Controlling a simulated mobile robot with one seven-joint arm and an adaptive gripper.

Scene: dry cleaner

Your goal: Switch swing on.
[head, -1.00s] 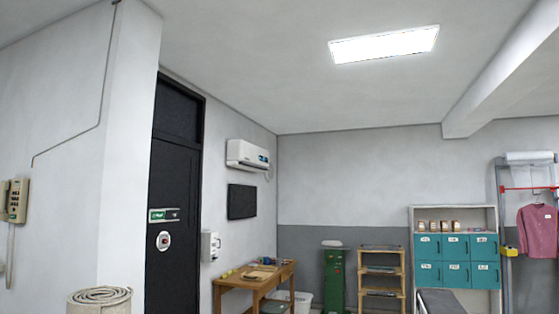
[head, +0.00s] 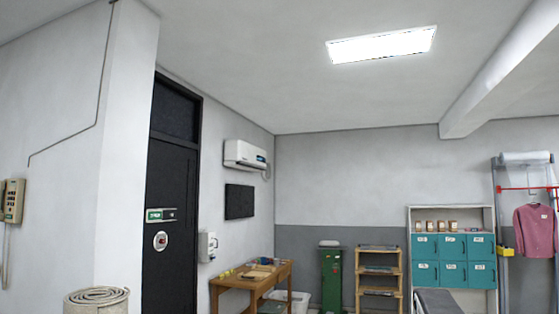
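A white wall air conditioner (head: 245,155) hangs high on the left wall, right of the dark door. Its front faces into the room, with a small bluish patch near its right end. No control marked swing can be made out at this size. The position of its louver is too small to tell. My gripper is not in view.
A wooden table (head: 232,283) with small items stands below a dark wall panel (head: 240,201). A green cabinet (head: 331,277), a wooden shelf (head: 379,281) and teal lockers (head: 452,262) line the back. A rolled mat (head: 97,300) stands front left, near a wall phone (head: 13,201).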

